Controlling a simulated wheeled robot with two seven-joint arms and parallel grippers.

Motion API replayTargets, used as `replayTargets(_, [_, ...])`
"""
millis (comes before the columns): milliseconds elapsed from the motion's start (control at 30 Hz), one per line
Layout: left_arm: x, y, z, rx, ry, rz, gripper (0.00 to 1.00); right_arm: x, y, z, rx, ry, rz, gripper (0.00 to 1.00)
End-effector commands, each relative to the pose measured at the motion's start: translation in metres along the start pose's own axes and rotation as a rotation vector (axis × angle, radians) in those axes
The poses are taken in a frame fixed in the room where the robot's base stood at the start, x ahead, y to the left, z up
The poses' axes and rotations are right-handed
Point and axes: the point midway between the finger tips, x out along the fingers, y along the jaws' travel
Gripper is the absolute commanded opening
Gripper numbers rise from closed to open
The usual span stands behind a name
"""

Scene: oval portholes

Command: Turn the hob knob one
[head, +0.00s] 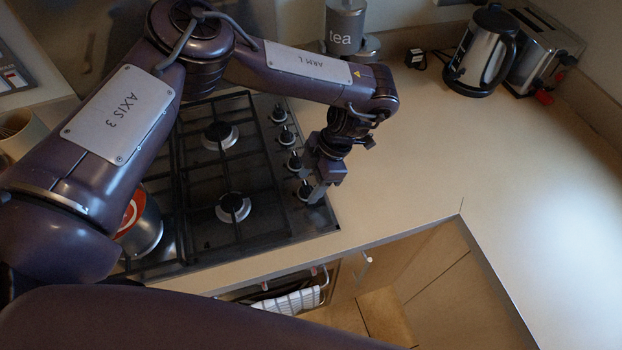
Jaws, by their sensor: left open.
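The black gas hob (262,232) is set in the worktop at the left. A column of dark knobs with light rims runs along its right side. The far knob (279,114), the second knob (286,136) and the third knob (294,161) show clear of the gripper. The nearest knob (305,191) is right beside the fingertips and partly covered. My left gripper (314,197) points down at it and is open. I cannot tell whether the fingers touch the knob or stand around it. My right gripper is not in view.
A tea canister (345,28), a kettle (482,50) and a toaster (543,52) stand at the back. The worktop (450,150) right of the hob is clear.

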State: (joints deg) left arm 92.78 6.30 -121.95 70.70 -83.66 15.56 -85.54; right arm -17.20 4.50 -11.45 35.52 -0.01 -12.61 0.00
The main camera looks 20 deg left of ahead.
Motion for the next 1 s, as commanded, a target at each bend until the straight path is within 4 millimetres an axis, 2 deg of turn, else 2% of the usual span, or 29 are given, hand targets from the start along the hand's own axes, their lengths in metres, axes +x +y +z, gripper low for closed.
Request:
replayTargets(500, [-0.070, 0.001, 0.001, 0.000, 0.000, 0.004, 0.55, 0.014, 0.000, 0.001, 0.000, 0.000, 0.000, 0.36])
replayTargets(667, [-0.077, 0.000, 0.000, 0.000, 0.000, 0.001, 0.55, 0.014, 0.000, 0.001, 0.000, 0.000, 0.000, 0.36])
replayTargets(1000, [-0.077, 0.000, 0.000, 0.000, 0.000, 0.000, 0.55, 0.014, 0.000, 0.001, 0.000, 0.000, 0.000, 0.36])
